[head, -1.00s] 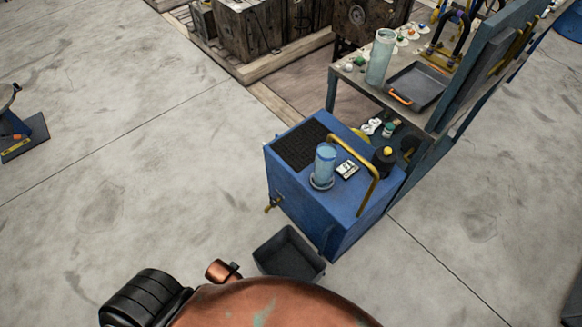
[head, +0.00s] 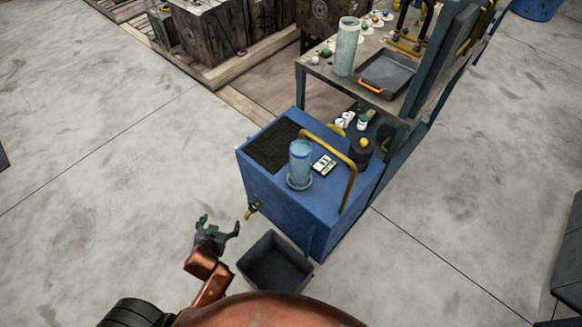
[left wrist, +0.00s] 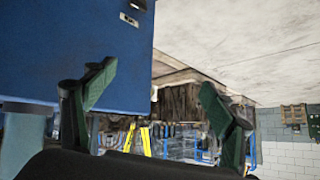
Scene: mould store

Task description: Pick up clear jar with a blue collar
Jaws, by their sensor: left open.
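The clear jar with a blue collar (head: 301,160) stands upright on a round pale base on top of the blue cabinet (head: 320,208) in the head view. It looks bluish, with a darker blue band near its top. My left gripper (head: 219,226) is open and empty, out in front of the cabinet's left side and lower in the picture than the jar. In the left wrist view, the two green fingers of my left gripper (left wrist: 157,82) are spread apart, with the blue cabinet side (left wrist: 60,50) behind the left finger. My right gripper is not in view.
A curved yellow rail (head: 346,176) and a small white label block (head: 323,165) are right of the jar. A dark open bin (head: 276,284) stands on the floor before the cabinet. A taller pale cylinder (head: 346,50) stands on the bench behind. Floor at left is clear.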

